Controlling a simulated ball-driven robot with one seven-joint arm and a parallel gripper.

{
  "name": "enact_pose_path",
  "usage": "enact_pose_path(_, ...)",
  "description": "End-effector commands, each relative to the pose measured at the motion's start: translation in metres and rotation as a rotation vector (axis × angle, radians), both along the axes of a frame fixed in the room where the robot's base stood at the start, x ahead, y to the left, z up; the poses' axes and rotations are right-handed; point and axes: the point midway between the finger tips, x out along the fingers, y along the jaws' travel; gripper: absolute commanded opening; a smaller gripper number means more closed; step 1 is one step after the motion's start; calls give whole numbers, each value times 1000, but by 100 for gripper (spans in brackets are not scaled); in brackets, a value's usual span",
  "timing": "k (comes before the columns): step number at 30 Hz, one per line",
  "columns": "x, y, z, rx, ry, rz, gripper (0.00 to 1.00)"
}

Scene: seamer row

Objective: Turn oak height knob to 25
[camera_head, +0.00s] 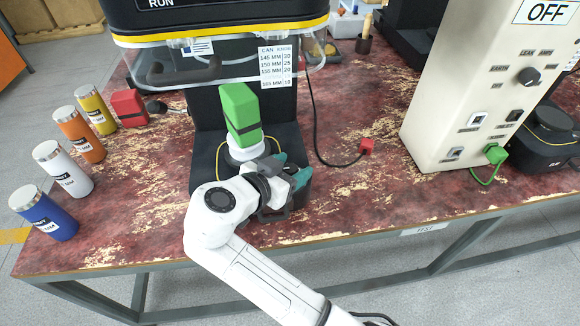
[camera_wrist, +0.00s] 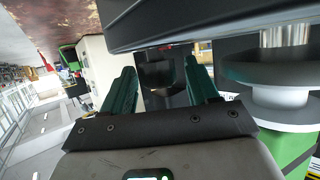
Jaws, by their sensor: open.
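The black seamer (camera_head: 220,20) with a yellow stripe stands at the back of the bench. Its card (camera_head: 276,66) lists can sizes against knob numbers, with 25 beside 150 MM. A green block (camera_head: 240,113) stands above a white round plate (camera_head: 245,150) on the seamer's dark base. My gripper (camera_head: 290,170) is at the right front of that base, its teal fingers apart. In the wrist view my open gripper (camera_wrist: 161,70) has a dark block-like part (camera_wrist: 160,76) between or behind its fingers; I cannot tell whether they touch. No height knob is clearly identifiable, and no dial reading shows.
Blue (camera_head: 43,216), white (camera_head: 63,168), orange (camera_head: 81,134) and yellow (camera_head: 95,109) cans line the left bench edge. A red block (camera_head: 129,108) is behind them. A cable ends in a red plug (camera_head: 367,146). A beige test box (camera_head: 480,90) stands right.

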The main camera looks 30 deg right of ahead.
Motion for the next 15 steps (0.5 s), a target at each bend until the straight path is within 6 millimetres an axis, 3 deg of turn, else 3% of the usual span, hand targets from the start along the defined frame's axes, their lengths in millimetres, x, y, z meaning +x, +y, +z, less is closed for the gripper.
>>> enact_pose_path(15,-34,70,32,0,-1,5,59)
